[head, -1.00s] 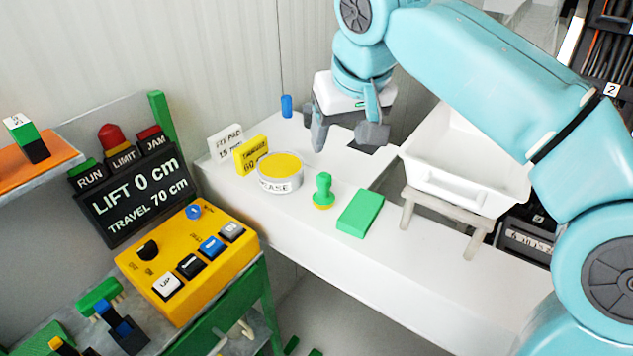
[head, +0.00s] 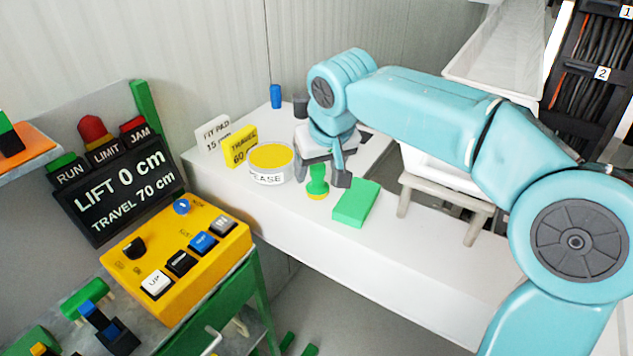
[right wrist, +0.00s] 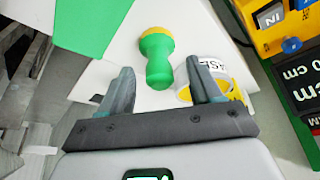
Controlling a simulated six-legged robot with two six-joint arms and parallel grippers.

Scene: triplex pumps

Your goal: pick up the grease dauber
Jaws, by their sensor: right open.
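The grease dauber (head: 317,181) is a green knobbed handle with a yellow foot, upright on the white bench in the head view. In the right wrist view the dauber (right wrist: 157,62) lies beyond and between my two open fingers, apart from both. My right gripper (head: 322,168) is open and empty, just behind the dauber in the head view; one finger shows to its right. The gripper (right wrist: 162,95) also shows from behind in the right wrist view. The grease tin (head: 270,163), white with yellow top, stands left of the dauber. My left gripper is not in view.
A green block (head: 356,203) lies right of the dauber. A yellow travel card (head: 240,146) and a white card (head: 213,133) stand behind the tin. A blue cylinder (head: 276,96) stands farther back. A yellow control box (head: 180,252) is at left.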

